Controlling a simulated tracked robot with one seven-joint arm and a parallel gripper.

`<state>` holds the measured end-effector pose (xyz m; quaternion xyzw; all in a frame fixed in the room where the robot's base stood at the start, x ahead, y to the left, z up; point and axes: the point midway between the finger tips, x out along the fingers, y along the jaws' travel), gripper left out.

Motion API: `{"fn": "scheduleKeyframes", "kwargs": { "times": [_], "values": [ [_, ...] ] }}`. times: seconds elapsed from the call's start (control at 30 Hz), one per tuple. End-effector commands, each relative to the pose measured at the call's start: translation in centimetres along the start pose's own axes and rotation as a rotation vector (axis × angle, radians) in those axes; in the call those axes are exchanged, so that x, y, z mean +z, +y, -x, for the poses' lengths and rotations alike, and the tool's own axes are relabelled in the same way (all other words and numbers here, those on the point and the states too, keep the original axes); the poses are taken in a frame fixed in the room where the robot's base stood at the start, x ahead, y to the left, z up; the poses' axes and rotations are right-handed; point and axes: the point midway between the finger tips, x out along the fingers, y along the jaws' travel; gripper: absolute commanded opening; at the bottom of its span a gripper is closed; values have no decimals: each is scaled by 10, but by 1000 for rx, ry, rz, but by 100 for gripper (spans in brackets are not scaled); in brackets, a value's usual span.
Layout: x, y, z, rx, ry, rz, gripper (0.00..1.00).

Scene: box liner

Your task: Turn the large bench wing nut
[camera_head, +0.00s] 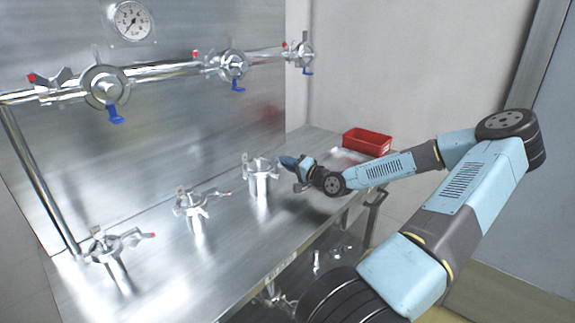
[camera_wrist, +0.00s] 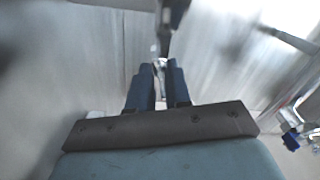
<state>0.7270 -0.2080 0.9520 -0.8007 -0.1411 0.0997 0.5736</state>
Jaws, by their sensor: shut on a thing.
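Three steel clamps with wing nuts stand on short upright pipes on the steel bench (camera_head: 160,240): a right one (camera_head: 260,170), a middle one (camera_head: 193,204) and a left one (camera_head: 112,246). My gripper (camera_head: 287,161) is at the right side of the right clamp. In the wrist view, the two dark fingers of my gripper (camera_wrist: 160,68) are close together, with a small bright metal piece (camera_wrist: 160,66) between their tips. This appears to be a wing of the right clamp's wing nut; its full shape is hidden and blurred.
A steel pipe (camera_head: 150,72) with several clamps and blue handles runs along the back wall, below a gauge (camera_head: 132,20). A red bin (camera_head: 367,142) stands at the bench's far right. The bench front between the clamps is clear.

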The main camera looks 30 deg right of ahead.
Motion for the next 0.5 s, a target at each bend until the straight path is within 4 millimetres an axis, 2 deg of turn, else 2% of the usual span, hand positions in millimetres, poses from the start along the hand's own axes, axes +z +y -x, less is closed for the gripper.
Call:
{"fn": "scheduleKeyframes", "kwargs": {
  "times": [0.27,0.5],
  "values": [
    [0,2,1,4,0,-9,0],
    [0,3,2,4,1,-161,0]
  ]
}}
